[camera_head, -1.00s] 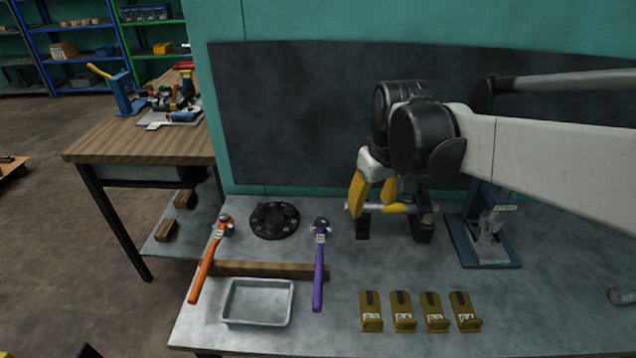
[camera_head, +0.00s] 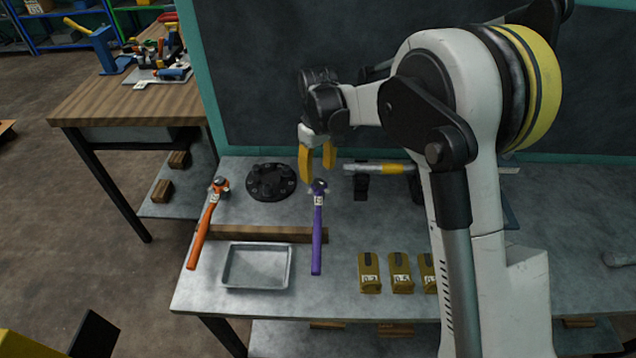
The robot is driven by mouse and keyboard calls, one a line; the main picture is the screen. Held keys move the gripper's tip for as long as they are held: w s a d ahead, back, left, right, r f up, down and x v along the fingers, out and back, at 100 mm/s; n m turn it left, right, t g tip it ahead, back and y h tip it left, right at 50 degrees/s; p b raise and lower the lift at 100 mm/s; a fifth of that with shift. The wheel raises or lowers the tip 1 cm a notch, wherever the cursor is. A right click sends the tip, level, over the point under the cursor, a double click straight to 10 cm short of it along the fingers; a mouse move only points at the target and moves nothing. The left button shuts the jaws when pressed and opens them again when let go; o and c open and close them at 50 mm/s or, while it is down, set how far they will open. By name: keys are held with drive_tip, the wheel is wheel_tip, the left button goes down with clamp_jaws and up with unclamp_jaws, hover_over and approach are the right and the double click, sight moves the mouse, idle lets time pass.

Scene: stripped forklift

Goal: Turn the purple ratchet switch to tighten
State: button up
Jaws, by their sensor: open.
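The purple ratchet (camera_head: 318,232) lies on the grey workbench (camera_head: 290,318), its head toward the back and its handle toward the front, across the end of a wooden strip. A small switch on its head (camera_head: 319,186) is too small to read, so its setting cannot be told. My gripper (camera_head: 317,178) points down with its yellow fingers apart and empty. The fingers appear just above and around the back of the ratchet head; I cannot tell whether they touch it. An orange ratchet (camera_head: 204,228) lies to the left.
A black flanged disc (camera_head: 271,181) sits behind the wooden strip (camera_head: 262,233). A metal tray (camera_head: 230,272) lies in front. A silver and yellow bar (camera_head: 380,169) rests on black stands to the right. Several brass-coloured tagged blocks (camera_head: 370,273) stand at the front, partly hidden by my arm.

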sight(318, 181)
drive_tip(key=shift+f+b, duration=0.45)
drive_tip(key=shift+f, duration=1.35)
clamp_jaws()
